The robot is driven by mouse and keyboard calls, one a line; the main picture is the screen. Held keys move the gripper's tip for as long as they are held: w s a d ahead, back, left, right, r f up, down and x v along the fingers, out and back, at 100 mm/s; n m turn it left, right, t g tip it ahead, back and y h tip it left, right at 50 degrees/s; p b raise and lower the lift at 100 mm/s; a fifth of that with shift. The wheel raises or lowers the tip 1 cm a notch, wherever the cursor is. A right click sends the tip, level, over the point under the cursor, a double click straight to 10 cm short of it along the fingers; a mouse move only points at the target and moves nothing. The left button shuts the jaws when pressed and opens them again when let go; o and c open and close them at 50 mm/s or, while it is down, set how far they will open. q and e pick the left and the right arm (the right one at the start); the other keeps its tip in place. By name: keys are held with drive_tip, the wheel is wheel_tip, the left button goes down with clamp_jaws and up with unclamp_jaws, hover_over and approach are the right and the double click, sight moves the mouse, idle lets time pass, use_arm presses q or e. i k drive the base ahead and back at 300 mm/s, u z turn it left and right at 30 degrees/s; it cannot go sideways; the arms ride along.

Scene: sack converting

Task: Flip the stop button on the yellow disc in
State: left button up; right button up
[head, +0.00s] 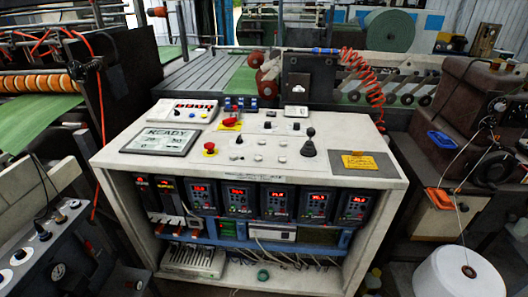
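A red stop button (209,146) sits on a yellow disc (211,153) on the white top of a control console (330,125), right of a grey display panel. A second red knob (230,121) sits on a yellow base farther back on the same top. Whether either button is pressed in or raised is too small to tell. Neither of my grippers is in view.
The READY display (161,141) lies left of the disc. A black joystick (309,146) stands upright to the right. Several small knobs lie between them. A red coiled hose (368,75) hangs behind. A white roll (458,272) is at lower right.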

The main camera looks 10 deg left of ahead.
sight(209, 146)
drive_tip(key=z, duration=0.4)
drive_tip(key=k, duration=0.55)
drive_tip(key=z, duration=0.95)
drive_tip(key=i, duration=0.85)
drive_tip(key=u, duration=0.8)
drive_tip(key=i, duration=0.5)
drive_tip(key=u, duration=0.5)
